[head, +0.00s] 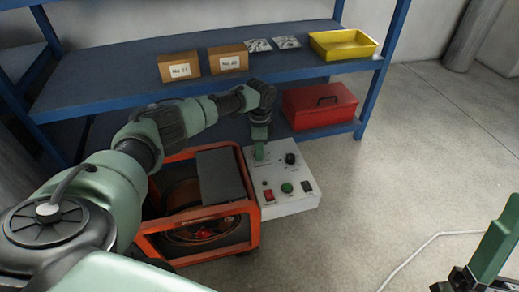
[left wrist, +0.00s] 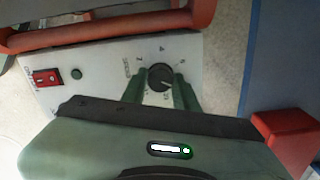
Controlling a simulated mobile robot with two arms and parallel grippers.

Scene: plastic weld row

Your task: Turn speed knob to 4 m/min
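A light grey control panel (head: 283,210) sits on the right side of an orange-framed machine. My left gripper (head: 260,155) points down at its upper left and hides the knob there in the head view. In the left wrist view, the dark round speed knob (left wrist: 160,77) sits between the two green fingers of my left gripper (left wrist: 159,85), one on each side. Whether they touch it I cannot tell. Numbers 2, 4 and 6 arc above the knob; its pale mark is toward the lower right. My right gripper (head: 482,262) shows partly at the right edge, its opening unclear.
A second dark knob (head: 290,158), a red switch (head: 268,196), a green button (head: 287,188) and a black switch (head: 306,186) are on the panel. A blue shelf (head: 130,83) stands behind, with a red toolbox (head: 318,107) low down. Floor at right is open, crossed by a white cable (head: 420,246).

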